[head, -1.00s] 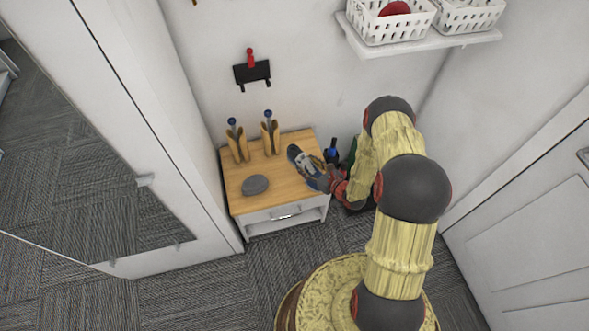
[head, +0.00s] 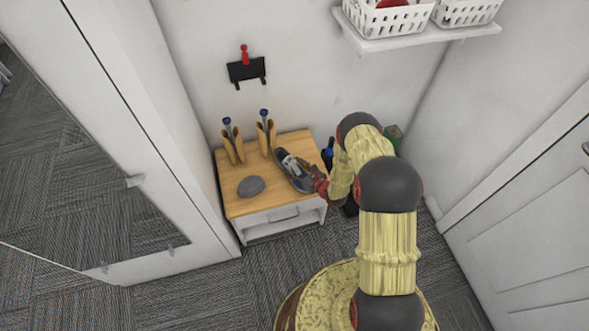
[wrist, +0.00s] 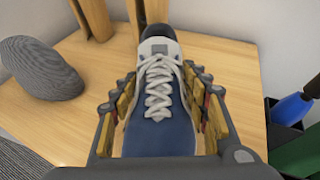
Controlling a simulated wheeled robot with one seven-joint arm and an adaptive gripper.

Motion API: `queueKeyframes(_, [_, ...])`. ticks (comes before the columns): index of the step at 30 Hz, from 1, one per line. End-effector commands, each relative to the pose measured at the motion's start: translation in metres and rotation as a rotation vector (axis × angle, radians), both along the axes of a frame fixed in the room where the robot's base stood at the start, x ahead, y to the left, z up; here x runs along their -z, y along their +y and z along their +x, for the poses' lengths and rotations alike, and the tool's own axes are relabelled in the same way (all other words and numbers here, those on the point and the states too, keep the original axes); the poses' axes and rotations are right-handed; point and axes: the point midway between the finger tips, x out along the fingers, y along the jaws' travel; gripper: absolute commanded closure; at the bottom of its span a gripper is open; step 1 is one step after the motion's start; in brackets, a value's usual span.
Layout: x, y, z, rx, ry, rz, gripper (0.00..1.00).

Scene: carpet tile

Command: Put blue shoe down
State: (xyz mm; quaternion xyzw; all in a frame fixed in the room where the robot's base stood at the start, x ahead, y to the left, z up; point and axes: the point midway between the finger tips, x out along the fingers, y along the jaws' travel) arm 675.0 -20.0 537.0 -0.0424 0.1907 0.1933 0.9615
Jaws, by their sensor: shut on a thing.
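The blue shoe (wrist: 160,115), with white laces and a dark end, fills the middle of the wrist view. My gripper (wrist: 165,108) is shut on it, with a finger along each side. In the head view the shoe (head: 293,170) is over the right part of the wooden top of a small cabinet (head: 238,201), and my gripper (head: 313,181) comes to it from the right. I cannot tell whether its sole touches the wood.
A grey rounded object (head: 251,186) lies on the cabinet top left of the shoe. Two tan holders (head: 232,147) (head: 265,136) with blue-topped items stand at the back.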

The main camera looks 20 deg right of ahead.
Motion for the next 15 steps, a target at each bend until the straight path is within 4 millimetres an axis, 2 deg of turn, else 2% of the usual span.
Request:
queueKeyframes(7, [0.002, -0.0001, 0.0001, 0.0, -0.001, 0.0, 0.87])
queueKeyframes(8, [0.0028, 0.0, -0.0004, 0.0, 0.001, 0.0, 0.54])
queueKeyframes(15, [0.0016, 0.0, -0.0005, 0.0, 0.001, 0.0, 0.4])
